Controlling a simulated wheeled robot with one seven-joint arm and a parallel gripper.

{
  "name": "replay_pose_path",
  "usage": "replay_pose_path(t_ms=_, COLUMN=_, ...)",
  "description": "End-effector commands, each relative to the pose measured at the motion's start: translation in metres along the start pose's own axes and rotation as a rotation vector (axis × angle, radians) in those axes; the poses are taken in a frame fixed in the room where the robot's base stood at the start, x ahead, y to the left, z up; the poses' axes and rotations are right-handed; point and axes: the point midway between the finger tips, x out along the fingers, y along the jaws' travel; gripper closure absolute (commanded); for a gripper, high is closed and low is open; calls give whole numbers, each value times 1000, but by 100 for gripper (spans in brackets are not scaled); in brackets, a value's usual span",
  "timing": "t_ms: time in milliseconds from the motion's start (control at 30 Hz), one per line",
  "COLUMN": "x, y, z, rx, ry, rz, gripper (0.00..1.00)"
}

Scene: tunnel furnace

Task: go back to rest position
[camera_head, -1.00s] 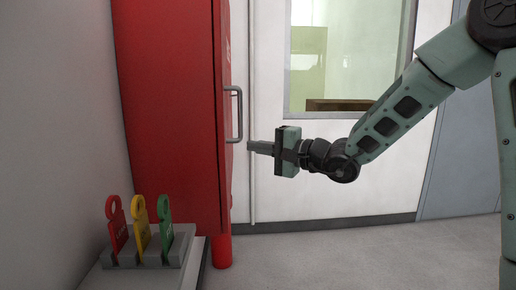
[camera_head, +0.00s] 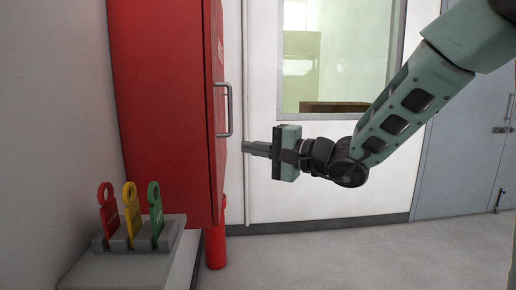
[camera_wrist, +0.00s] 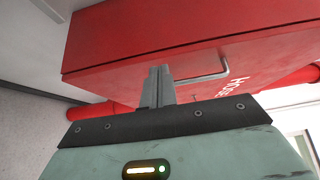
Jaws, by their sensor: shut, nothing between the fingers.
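My gripper (camera_head: 246,147) is shut and empty at the end of my outstretched arm, in the middle of the head view. Its fingers point left toward the red cabinet (camera_head: 165,100). The cabinet's grey bar handle (camera_head: 229,110) is just left of and above the fingertips, and the fingers do not hold it. In the wrist view my closed fingers (camera_wrist: 161,72) show in front of the cabinet (camera_wrist: 180,35), with the handle (camera_wrist: 212,76) to their right.
A grey rack (camera_head: 165,238) at lower left holds a red tag (camera_head: 108,215), a yellow tag (camera_head: 132,208) and a green tag (camera_head: 155,208). A red pipe (camera_head: 216,247) stands below the cabinet. A windowed wall (camera_head: 340,60) is behind my arm. The floor (camera_head: 340,255) at lower right is clear.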

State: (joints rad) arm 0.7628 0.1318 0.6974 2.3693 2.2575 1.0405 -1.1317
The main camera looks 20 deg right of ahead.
Motion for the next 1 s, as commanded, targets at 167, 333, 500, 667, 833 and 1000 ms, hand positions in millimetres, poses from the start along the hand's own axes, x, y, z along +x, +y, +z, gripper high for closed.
replay_pose_path(t_ms=167, x=-3, y=0, z=13, rx=1, ry=0, rz=-1, gripper=100)
replay_pose_path(t_ms=333, x=-4, y=0, z=16, rx=1, ry=-5, rz=2, gripper=100)
replay_pose_path(t_ms=500, x=3, y=7, z=67, rx=-9, ry=-164, rz=92, gripper=100)
replay_pose_path(t_ms=667, x=-11, y=32, z=166, rx=-64, ry=-489, rz=318, gripper=100)
replay_pose_path(t_ms=833, x=-61, y=64, z=245, rx=-200, ry=-796, rz=599, gripper=100)
replay_pose_path(t_ms=1000, x=-120, y=87, z=280, rx=-428, ry=-1017, rz=858, gripper=100)
